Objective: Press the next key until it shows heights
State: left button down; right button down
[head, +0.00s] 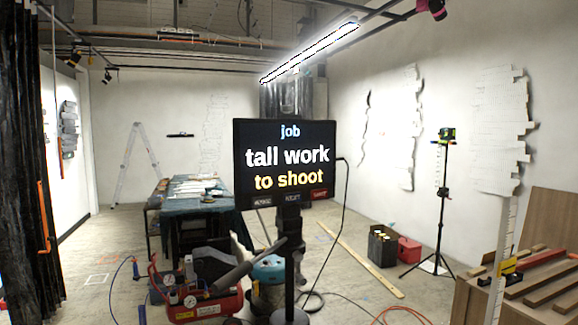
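A black screen (285,160) stands upright on a dark post in the middle of the head view. It reads "job" in blue, "tall work" in white and "to shoot" in yellow. Below the text is a row of three keys. The middle key (292,198) is dark with small pale lettering that seems to read "next". The left key (262,201) is dark with lettering too small to read surely. The right key (319,194) is red. I see neither of my grippers in this view, and nothing touches the keys.
A red compressor (205,305) with hoses lies on the floor left of the post. A covered table (190,205) and a ladder (135,160) stand behind. A tripod (440,200) and wooden boards (540,275) are at right. Cables cross the floor; a dark curtain (30,200) hangs at left.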

aim_at(294, 197)
jog(key=k, duration=1.35)
jog(key=u, duration=0.5)
jog(key=i, duration=0.45)
jog(key=u, duration=0.6)
jog(key=i, duration=1.05)
jog(key=z, duration=0.65)
